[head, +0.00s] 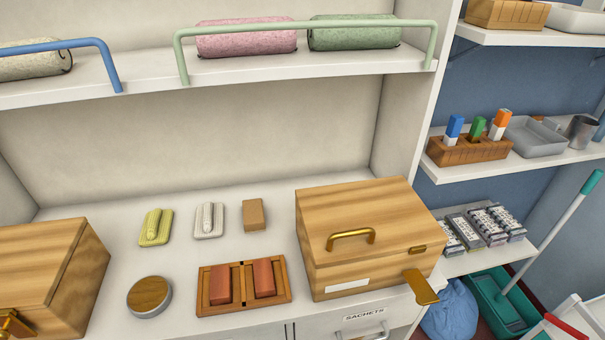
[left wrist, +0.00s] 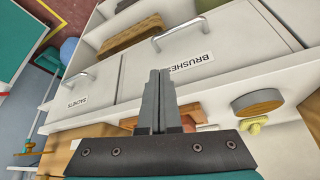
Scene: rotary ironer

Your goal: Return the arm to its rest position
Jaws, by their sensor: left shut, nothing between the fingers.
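My left gripper (left wrist: 158,102) is in the left wrist view, its two grey fingers together and empty. It is in front of the cabinet, with the drawer labelled BRUSHES (left wrist: 215,55) and the drawer labelled SACHETS (left wrist: 95,93) beyond it. Both drawers look closed in that view. Neither of my arms shows in the head view. My right gripper is in neither view.
On the counter are a large wooden box (head: 365,235) with a brass handle, a wooden tray (head: 285,297) with two red-brown blocks, a round wood-topped tin (head: 149,296), brushes and a tan block (head: 254,214). Another wooden box (head: 40,270) stands left. Shelves hold rolled towels.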

